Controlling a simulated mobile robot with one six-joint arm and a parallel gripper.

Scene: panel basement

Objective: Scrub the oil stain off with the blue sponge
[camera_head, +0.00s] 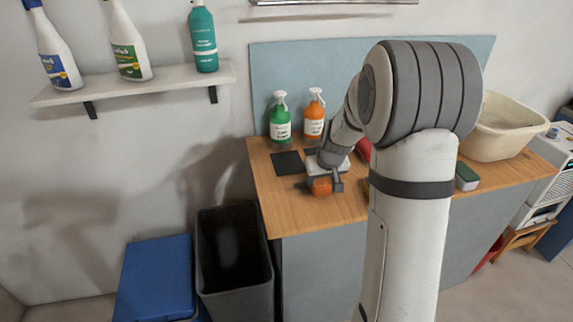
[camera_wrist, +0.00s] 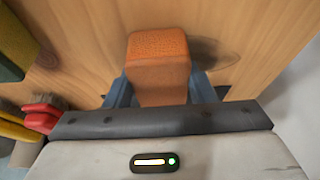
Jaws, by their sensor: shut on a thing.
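My gripper (camera_head: 322,186) is shut on an orange sponge (camera_wrist: 157,60), low over the wooden worktop (camera_head: 262,188). The orange sponge also shows in the head view (camera_head: 321,187). I cannot tell whether it touches the wood. A brownish dark smear (camera_wrist: 222,52) lies on the wood beside and partly behind the sponge in the wrist view; it may be the oil stain, partly mixed with shadow. No blue sponge shows in either view.
A green bottle (camera_head: 280,120) and an orange bottle (camera_head: 314,116) stand at the back, near a dark square (camera_head: 287,163). A red object (camera_wrist: 42,113) is left of my gripper. A green-topped block (camera_head: 467,176) and a cream basin (camera_head: 505,130) are on the right.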

